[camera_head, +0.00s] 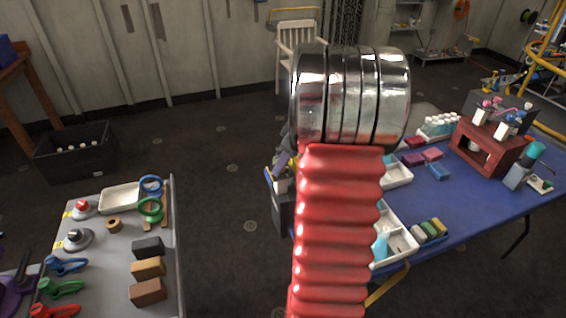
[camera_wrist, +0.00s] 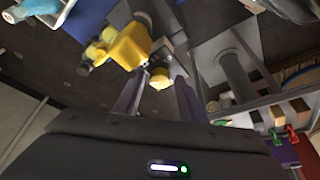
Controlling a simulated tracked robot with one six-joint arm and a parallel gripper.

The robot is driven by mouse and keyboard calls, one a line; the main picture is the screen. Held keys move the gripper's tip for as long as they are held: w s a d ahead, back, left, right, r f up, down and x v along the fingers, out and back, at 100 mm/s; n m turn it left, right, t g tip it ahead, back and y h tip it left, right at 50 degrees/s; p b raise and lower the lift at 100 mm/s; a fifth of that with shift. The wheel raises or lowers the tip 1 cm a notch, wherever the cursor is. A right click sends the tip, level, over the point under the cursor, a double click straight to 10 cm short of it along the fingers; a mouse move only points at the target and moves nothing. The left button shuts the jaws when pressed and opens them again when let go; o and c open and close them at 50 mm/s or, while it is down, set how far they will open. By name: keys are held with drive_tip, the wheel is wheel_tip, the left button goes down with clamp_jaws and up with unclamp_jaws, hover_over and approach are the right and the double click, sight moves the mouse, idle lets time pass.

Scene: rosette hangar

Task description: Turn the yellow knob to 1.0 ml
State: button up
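A small yellow knob-like part (camera_wrist: 160,78) shows in the wrist view, beyond and between the fingertips of my gripper (camera_wrist: 158,92). The two fingers are apart, with no contact on it that I can make out. A larger yellow piece (camera_wrist: 128,46) is up and left of it, joined to a grey body. No scale or ml marking can be read. In the head view, a bit of yellow (camera_head: 293,163) shows at the left edge of my red arm, which hides my gripper and most of that device.
A blue-covered table (camera_head: 447,200) on the right holds white trays, vials and a red box (camera_head: 487,147). A grey table (camera_head: 105,265) on the left holds blocks, rings and coloured handles. A black crate (camera_head: 75,152) stands on the floor. Floor between the tables is open.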

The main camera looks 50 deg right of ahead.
drive_tip(key=c, duration=0.9)
drive_tip(key=shift+o, duration=0.2)
drive_tip(key=shift+m, duration=0.3)
drive_tip(key=m, duration=0.1)
drive_tip(key=m+h, duration=0.1)
drive_tip(key=m, duration=0.1)
drive_tip(key=shift+a+m+h, duration=0.2)
drive_tip(key=shift+m+h, duration=0.1)
drive_tip(key=shift+a+r+m+h, duration=0.1)
drive_tip(key=shift+m+h, duration=0.6)
drive_tip(key=shift+m, duration=1)
drive_tip(key=shift+w, duration=0.1)
drive_tip(key=o, duration=1)
drive_tip(key=shift+o, duration=0.2)
